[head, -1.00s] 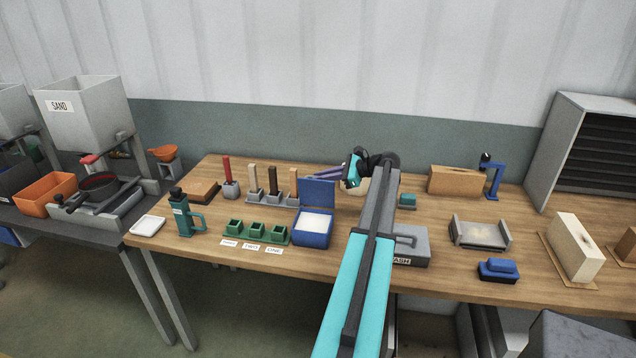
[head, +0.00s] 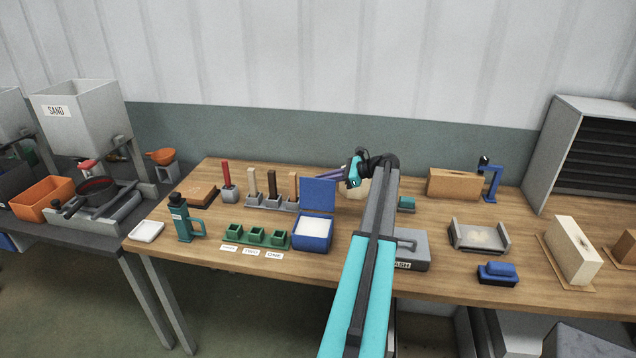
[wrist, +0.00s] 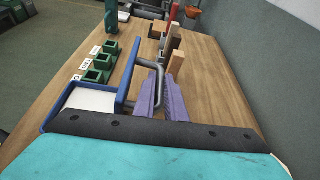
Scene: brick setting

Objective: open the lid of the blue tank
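The blue tank (head: 312,246) stands near the middle of the table, with pale contents visible inside. Its blue lid (head: 318,194) stands upright at the tank's back edge, so the top is uncovered. In the wrist view the lid (wrist: 127,77) is almost edge-on, with a grey bar handle (wrist: 158,78) on its rear face. My gripper (head: 318,173) is behind the lid, its purple fingers pointing left.
Green cups (head: 255,236) stand left of the tank, with upright coloured blocks (head: 272,187) behind them. A grey handled box (head: 412,257) sits right of the tank, partly behind my arm.

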